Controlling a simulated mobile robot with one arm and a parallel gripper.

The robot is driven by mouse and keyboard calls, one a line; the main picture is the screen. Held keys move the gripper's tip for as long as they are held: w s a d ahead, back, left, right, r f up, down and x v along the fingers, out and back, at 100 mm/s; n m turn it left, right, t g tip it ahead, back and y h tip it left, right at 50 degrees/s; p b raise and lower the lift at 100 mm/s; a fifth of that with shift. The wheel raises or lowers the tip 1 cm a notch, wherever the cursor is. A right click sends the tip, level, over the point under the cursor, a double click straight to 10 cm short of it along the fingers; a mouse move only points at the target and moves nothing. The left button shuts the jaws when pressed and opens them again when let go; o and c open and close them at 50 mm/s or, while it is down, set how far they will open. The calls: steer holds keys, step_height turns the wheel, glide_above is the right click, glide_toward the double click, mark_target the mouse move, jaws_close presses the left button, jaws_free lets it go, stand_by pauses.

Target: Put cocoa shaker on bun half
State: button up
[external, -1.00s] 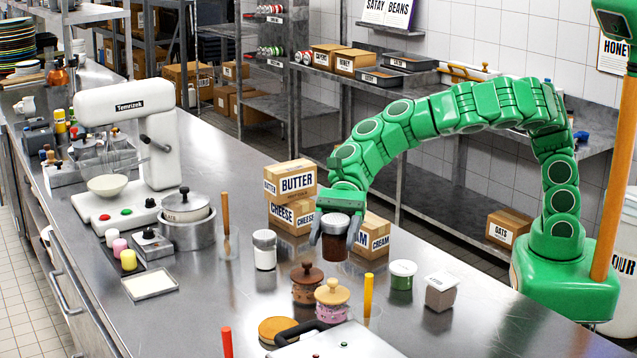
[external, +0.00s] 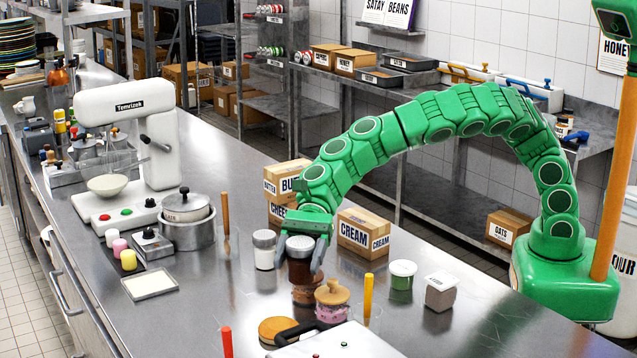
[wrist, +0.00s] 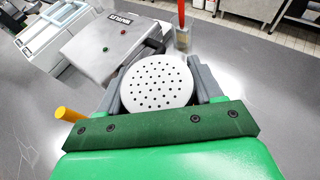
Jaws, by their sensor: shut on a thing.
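The cocoa shaker (external: 299,270) is a dark brown jar with a pale lid. In the wrist view, the shaker's perforated round lid (wrist: 157,82) sits between my two grey fingers. The bun half (external: 276,328) looks like the tan round disc lying on the counter, nearer the camera than the shaker, beside a black handle. The bun half cannot be made out in the wrist view.
A white-lidded jar (external: 264,250) stands to the left.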

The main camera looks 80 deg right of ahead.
steer(key=shift+w+a+f, duration=0.45)
steer(key=shift+w+f, duration=0.2)
steer(key=shift+f, duration=0.25)
steer(key=shift+w+a+f, duration=0.5)
steer(key=shift+w+f, duration=0.1)
steer(key=shift+f, duration=0.25)
steer(key=shift+w+a+f, duration=0.45)
steer(key=shift+w+f, duration=0.2)
steer(key=shift+f, duration=0.25)
steer(key=shift+w+a+f, duration=0.2)
steer(key=shift+f, duration=1.65)
steer(key=o, duration=1.2)
steer(key=shift+f, duration=0.1)
steer(key=shift+v, duration=6.05)
